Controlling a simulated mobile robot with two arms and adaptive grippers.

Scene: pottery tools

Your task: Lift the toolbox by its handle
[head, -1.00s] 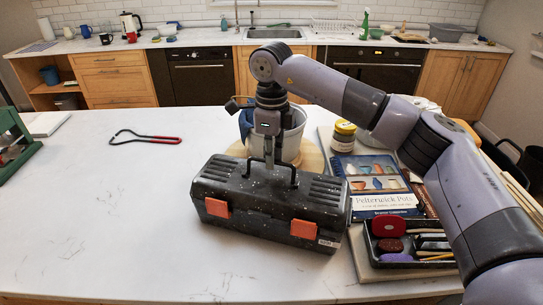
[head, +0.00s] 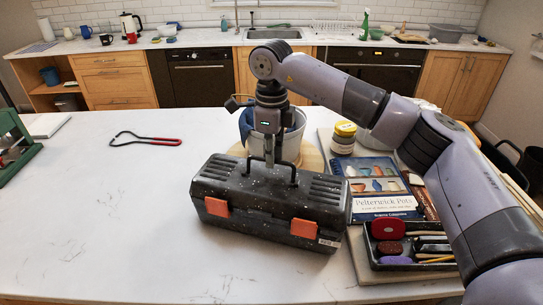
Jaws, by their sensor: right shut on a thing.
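The toolbox (head: 265,208) is dark grey and speckled, with orange latches on its front. It sits on the white worktop, slightly turned, at the middle of the head view. Its black handle (head: 293,172) stands up from the lid. My right gripper (head: 269,160) points straight down over the lid and is shut on the handle. The fingertips are small in this view and partly blend with the dark handle. I see no gap under the toolbox. My left gripper is not in view.
A grey bucket (head: 294,138) stands on a round wooden board behind the toolbox. A book (head: 378,207), a jar (head: 343,135) and a tool tray (head: 405,263) crowd the right side. A red-handled wire tool (head: 165,141) lies at left. The left worktop is mostly clear.

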